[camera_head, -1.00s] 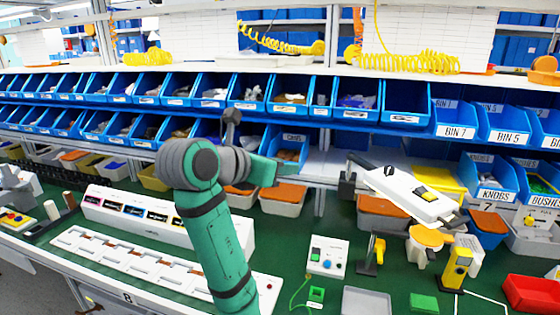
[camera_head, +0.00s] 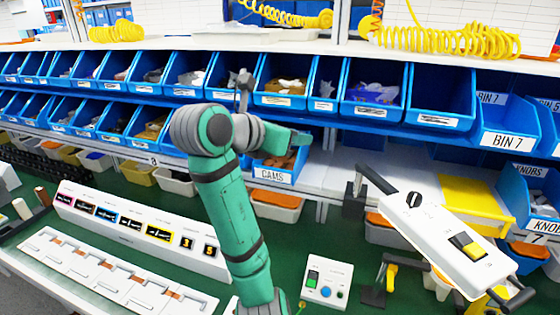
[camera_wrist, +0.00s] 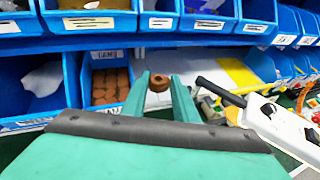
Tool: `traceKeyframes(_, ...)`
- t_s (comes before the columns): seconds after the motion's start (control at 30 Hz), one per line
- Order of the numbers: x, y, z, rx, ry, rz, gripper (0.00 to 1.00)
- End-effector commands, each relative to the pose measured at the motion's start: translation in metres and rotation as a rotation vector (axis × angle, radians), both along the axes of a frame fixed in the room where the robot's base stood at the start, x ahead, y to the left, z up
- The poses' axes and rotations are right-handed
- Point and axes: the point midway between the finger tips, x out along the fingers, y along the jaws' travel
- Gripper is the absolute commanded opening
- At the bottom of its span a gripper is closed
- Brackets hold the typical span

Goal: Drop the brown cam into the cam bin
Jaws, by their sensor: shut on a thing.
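My gripper (camera_wrist: 160,78) is shut on the brown cam (camera_wrist: 158,85). The cam is a small brown ring held between the two green fingertips in the wrist view. The cam bin (camera_head: 272,178) is a blue bin labelled CAMS on the lower row in the head view, partly behind my arm. It also shows in the wrist view (camera_wrist: 86,88), left of my fingers, with several brown cams inside. The held cam appears to the right of the bin's opening there, apart from it. In the head view the cam cannot be made out.
A white switch unit on an arm (camera_head: 445,240) stands at the right, and shows close to the right of my fingers in the wrist view. A row of blue bins (camera_head: 440,95) hangs above. A white shelf (camera_head: 340,185) lies right of the cam bin.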

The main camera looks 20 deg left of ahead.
Motion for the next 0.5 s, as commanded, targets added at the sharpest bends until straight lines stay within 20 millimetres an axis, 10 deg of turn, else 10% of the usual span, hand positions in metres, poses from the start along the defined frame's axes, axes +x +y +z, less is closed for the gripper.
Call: traceKeyframes(0.5, 0.072, 0.068, -0.045, -0.002, 0.005, 0.014, 0.06)
